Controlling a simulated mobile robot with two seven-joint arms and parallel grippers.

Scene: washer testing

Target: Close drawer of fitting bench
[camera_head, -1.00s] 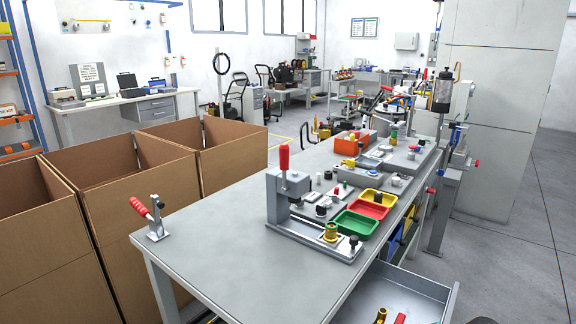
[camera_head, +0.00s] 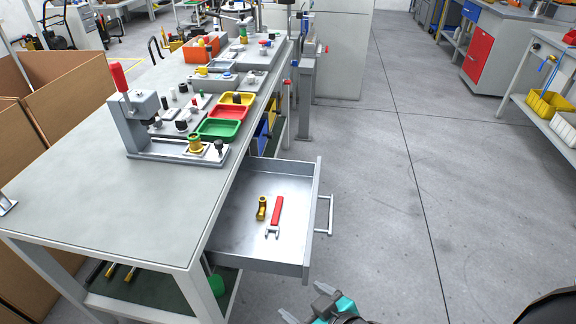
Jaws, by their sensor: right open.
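The fitting bench (camera_head: 75,180) is a long grey table on the left. Its drawer (camera_head: 290,248) is pulled out to the right, with a bar handle (camera_head: 327,214) on its outer front. Inside the drawer lie a brass fitting (camera_head: 262,208) and a red-handled wrench (camera_head: 275,217). My right gripper (camera_head: 300,304) shows at the bottom edge, open and empty, in front of the drawer's near corner and apart from the handle. My left gripper is not in view.
A press fixture and coloured trays (camera_head: 222,122) stand on the bench top. Cardboard boxes (camera_head: 60,90) are at the left. The grey floor (camera_head: 400,180) right of the drawer is clear. Other benches (camera_head: 490,60) stand at the far right.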

